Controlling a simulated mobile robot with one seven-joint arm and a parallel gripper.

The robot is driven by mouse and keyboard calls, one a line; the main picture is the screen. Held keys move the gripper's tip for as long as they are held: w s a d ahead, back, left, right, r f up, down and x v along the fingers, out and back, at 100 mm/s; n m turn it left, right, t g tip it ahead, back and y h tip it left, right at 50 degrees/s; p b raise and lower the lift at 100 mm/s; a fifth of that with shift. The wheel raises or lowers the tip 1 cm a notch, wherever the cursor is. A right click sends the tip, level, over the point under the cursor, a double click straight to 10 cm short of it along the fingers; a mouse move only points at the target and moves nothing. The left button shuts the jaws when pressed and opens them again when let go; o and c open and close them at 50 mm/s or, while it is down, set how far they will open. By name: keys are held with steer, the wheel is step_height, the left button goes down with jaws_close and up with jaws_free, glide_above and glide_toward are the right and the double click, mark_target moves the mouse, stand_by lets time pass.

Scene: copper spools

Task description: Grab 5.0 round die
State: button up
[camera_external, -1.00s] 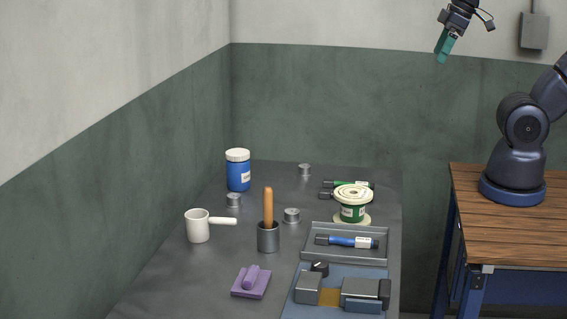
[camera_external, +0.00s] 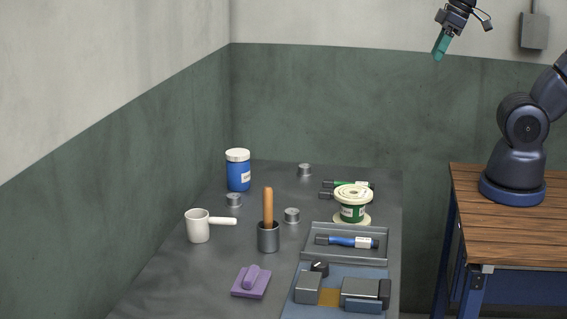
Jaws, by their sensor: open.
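Three small round silver metal pieces that look like round dies stand apart on the grey bench. One die (camera_external: 234,200) is at the left, below the blue jar. Another die (camera_external: 291,215) is near the middle, right of the wooden handle. The third die (camera_external: 304,170) is at the back. Any size markings are too small to read, so I cannot tell which is 5.0. My gripper (camera_external: 439,52), with teal fingers, is open and empty, high up at the right, far above and away from the dies.
A wooden-topped table (camera_external: 505,235) stands right.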

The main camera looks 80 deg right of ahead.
steer(key=w+a+f+t+y, duration=0.2)
steer(key=w+a+y, duration=0.1)
steer(key=w, duration=1.2)
steer(key=w+d+f+m+t+h, duration=0.1)
steer(key=w+d+f, duration=0.15)
steer(key=w, duration=0.45)
steer(key=w+d+f+m+t, duration=0.1)
steer(key=w+d+f, duration=0.15)
steer(key=w, duration=0.45)
steer(key=m+g+h, duration=0.5)
steer(key=m, duration=0.1)
glide_above(305, 166)
steer(key=s+a, duration=0.2)
steer(key=s, duration=0.2)
step_height(305, 166, down, 27)
steer(key=shift+w+a+x, duration=0.15)
steer(key=shift+x, duration=2.4)
steer(key=shift+w+a+x, duration=0.1)
steer(key=shift+w+x, duration=0.1)
steer(key=shift+x, duration=2.4)
steer(key=c, duration=1.3)
steer(key=shift+o, duration=0.2)
steer(key=shift+r, duration=0.1)
